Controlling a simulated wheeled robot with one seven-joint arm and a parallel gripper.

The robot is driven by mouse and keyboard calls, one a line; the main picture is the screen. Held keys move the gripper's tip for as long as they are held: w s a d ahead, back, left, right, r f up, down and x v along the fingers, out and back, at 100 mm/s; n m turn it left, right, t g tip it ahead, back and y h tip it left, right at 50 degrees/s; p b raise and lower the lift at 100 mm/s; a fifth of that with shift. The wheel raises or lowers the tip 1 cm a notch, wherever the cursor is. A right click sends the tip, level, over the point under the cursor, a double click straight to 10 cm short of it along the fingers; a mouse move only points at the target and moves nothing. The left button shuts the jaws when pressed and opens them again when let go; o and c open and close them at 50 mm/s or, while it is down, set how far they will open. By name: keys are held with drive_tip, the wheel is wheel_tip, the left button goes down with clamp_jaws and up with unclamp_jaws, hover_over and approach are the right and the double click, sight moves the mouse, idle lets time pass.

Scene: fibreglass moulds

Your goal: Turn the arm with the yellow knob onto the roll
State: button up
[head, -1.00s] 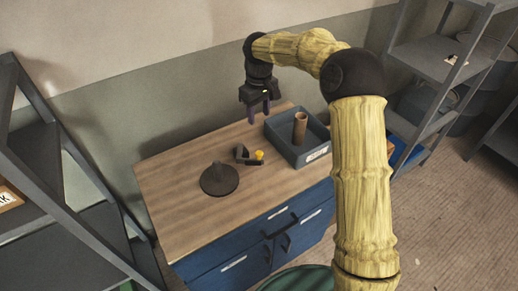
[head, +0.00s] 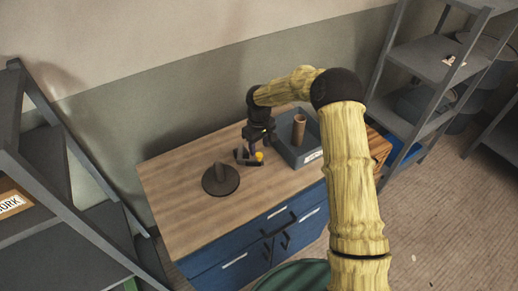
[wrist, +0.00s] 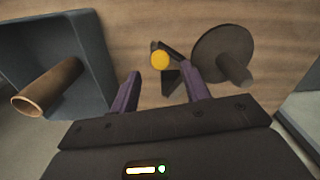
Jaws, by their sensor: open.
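The yellow knob (head: 259,156) sits at one end of a short dark angled arm (head: 243,160) on the wooden worktop. The knob also shows in the wrist view (wrist: 159,61), with the dark arm (wrist: 171,80) beside it. My gripper (head: 259,148) is open and empty, pointing down close above the knob. In the wrist view its purple fingertips (wrist: 160,73) are apart, and the knob appears between and just beyond them. A brown tube (head: 299,129), perhaps the roll, stands in a grey tray. A dark round base with a thick post (head: 221,178) stands left of the knob.
The grey tray (head: 316,156) stands close right of my gripper, with raised walls. The worktop (head: 180,215) is bare at the front left. A wooden box (head: 379,148) is at the right. Grey shelving (head: 75,195) stands at the left, more at the right.

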sight(259, 154)
drive_tip(key=shift+f+p, duration=0.45)
drive_tip(key=shift+f, duration=1.5)
clamp_jaws()
